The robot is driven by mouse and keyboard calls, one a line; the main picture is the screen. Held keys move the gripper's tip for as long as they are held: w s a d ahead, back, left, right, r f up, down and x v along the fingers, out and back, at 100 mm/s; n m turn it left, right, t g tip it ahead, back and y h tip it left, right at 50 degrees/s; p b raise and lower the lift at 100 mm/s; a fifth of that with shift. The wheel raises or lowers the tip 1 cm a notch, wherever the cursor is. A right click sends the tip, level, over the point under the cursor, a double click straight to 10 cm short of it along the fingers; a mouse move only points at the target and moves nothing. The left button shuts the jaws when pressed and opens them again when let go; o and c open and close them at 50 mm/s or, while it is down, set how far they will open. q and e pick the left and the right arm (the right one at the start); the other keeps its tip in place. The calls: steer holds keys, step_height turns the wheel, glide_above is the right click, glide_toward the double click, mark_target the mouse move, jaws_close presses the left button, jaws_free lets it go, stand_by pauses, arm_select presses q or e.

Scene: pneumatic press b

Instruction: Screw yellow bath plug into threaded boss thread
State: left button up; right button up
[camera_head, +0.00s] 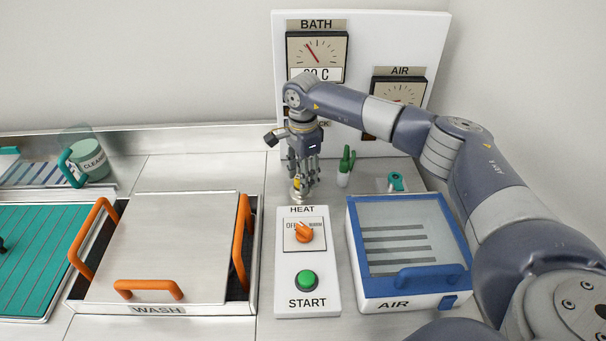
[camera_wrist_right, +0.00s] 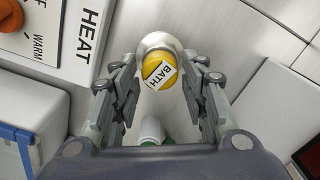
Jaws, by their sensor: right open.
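The yellow bath plug (camera_wrist_right: 154,66) carries a white BATH label and sits at a pale metal threaded boss (camera_wrist_right: 160,40) in the right wrist view. How deeply the plug sits in the thread cannot be told. In the head view only a little yellow of the plug (camera_head: 297,184) shows behind the fingers. My right gripper (camera_head: 302,188) points down over it, behind the HEAT panel. It is open, with a finger on each side of the plug in the right wrist view (camera_wrist_right: 158,84) and gaps visible. My left gripper is not in view.
The HEAT panel (camera_head: 291,262) with an orange knob (camera_head: 304,232) and green button stands in front. The blue AIR box (camera_head: 357,293) is right, the WASH tray (camera_head: 250,295) left.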

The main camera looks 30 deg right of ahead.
steer(key=c, duration=0.6)
steer(key=shift+m, duration=0.8)
steer(key=o, duration=0.4)
steer(key=shift+m, duration=0.5)
steer(key=o, duration=0.5)
step_height(320, 180, up, 12)
